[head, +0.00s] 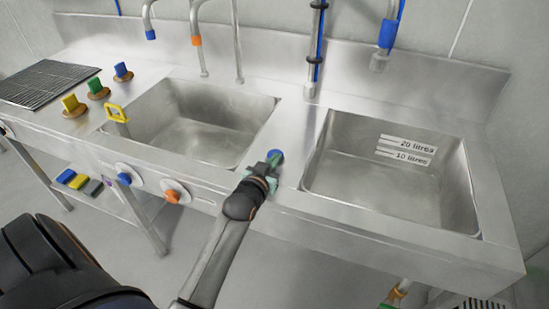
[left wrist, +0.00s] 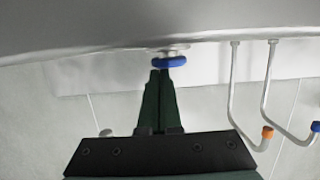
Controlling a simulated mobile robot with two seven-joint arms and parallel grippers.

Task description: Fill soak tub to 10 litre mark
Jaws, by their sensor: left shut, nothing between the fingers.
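The soak tub (head: 325,185) is the right basin, with "20 litres" and "10 litres" marks (head: 407,150) on its back wall. I see no water in it. A spout with a blue collar (head: 387,35) hangs above its back edge. A round blue button (head: 277,154) sits on the steel deck between the two basins. My left gripper (head: 270,161) is shut and empty, its fingertips right at the button. In the left wrist view, the closed fingers (left wrist: 160,72) point at the blue disc (left wrist: 170,62); whether they touch it is unclear. My right gripper is out of view.
The left basin (head: 170,85) has two spouts, one blue-tipped (head: 150,34) and one orange-tipped (head: 196,40). Yellow, green (head: 97,85) and blue handles stand left of it. Blue (head: 124,179) and orange (head: 172,196) knobs are on the front face. A drain grid (head: 48,84) lies far left.

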